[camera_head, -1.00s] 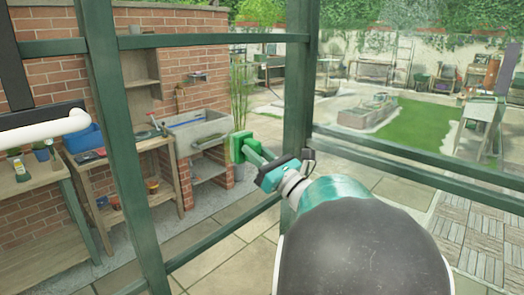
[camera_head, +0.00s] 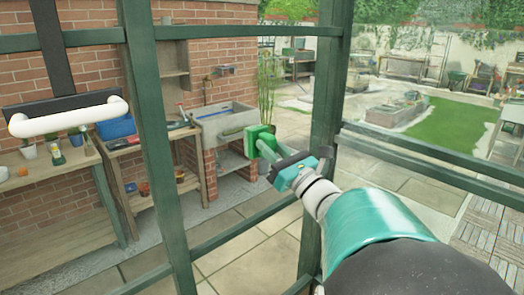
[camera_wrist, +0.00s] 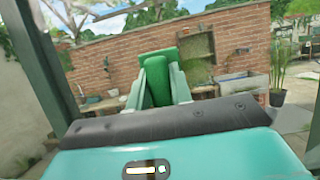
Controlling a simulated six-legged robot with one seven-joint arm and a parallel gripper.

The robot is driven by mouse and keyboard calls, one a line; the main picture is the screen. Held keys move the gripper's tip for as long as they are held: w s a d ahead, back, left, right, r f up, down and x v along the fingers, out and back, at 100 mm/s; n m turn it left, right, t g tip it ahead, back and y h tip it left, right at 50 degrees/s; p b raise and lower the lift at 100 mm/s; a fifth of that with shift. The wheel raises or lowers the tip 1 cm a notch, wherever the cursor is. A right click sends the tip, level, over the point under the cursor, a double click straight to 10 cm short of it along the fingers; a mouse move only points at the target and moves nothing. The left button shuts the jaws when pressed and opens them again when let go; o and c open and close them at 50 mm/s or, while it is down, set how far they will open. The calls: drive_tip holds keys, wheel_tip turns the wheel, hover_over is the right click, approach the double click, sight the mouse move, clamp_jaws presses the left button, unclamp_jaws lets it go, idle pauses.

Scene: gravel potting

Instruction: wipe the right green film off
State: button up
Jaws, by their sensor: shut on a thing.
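My gripper (camera_head: 272,156) is shut on a green block-like pad (camera_head: 258,139) and holds it out in front of the greenhouse frame's opening, near the corner post. In the wrist view, the pad (camera_wrist: 161,66) stands upright between the two pale green fingers (camera_wrist: 160,88). A faint, pale green haze (camera_head: 430,50) shows on the upper area right of the corner post; its edges are hard to make out. The pad looks apart from that haze. I cannot tell whether it touches any glass.
A dark green corner post (camera_head: 325,130) stands close to my arm, and another post (camera_head: 155,150) is to the left. A white handle (camera_head: 68,117) is at the far left. Beyond are a stone sink (camera_head: 225,122), wooden benches (camera_head: 45,180) and open paving (camera_head: 245,245).

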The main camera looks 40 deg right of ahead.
drive_tip(key=shift+r, duration=0.5)
drive_tip(key=d, duration=0.7)
drive_tip(key=shift+d, duration=0.35)
drive_tip(key=shift+s, duration=2.95)
drive_tip(key=shift+s, duration=0.15)
drive_tip(key=shift+s+d, duration=0.1)
drive_tip(key=shift+s, duration=1.3)
drive_tip(key=shift+f, duration=0.1)
